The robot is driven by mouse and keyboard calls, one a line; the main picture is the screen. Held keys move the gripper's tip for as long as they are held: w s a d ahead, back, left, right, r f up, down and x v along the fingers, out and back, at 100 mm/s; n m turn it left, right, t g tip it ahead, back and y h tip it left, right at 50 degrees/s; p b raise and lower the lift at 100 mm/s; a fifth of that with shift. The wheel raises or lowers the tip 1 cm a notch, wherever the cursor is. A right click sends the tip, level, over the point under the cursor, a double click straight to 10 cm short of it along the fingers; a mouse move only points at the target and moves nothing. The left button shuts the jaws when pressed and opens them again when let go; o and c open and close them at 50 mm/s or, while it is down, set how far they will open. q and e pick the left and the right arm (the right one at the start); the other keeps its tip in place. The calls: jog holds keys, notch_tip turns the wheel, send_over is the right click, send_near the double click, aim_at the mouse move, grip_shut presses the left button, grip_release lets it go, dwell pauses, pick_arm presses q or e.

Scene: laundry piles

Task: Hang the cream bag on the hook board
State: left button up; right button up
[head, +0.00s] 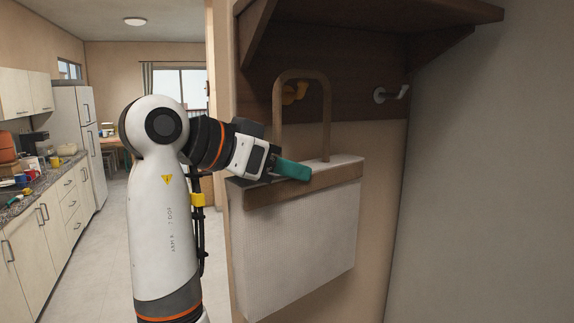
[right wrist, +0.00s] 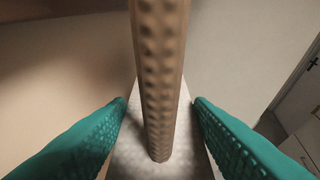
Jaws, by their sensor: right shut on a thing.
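The cream bag (head: 300,240) hangs upright in front of the wall in the head view. It has a ribbed pale body, a brown top band and a tall brown handle loop (head: 302,73). My right gripper (head: 300,172) is shut on the bag near its top band. In the right wrist view the handle (right wrist: 158,70) runs between the teal fingers (right wrist: 160,110). The dark wooden hook board (head: 355,75) is behind the bag. A brass hook (head: 295,92) shows inside the loop; I cannot tell whether the handle rests on it. My left gripper is out of view.
A silver hook (head: 392,94) to the right on the board is bare. A dark shelf (head: 400,14) juts out above. A grey wall (head: 490,180) closes the right side. Kitchen cabinets (head: 35,245) and a fridge (head: 75,135) stand at left, with open floor between.

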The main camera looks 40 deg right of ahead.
jog(key=shift+w+d, duration=0.25)
jog(key=shift+w, duration=0.5)
jog(key=shift+w+d+f, duration=0.2)
jog(key=shift+w+f, duration=0.45)
jog(key=shift+f, duration=0.25)
jog(key=o, duration=1.5)
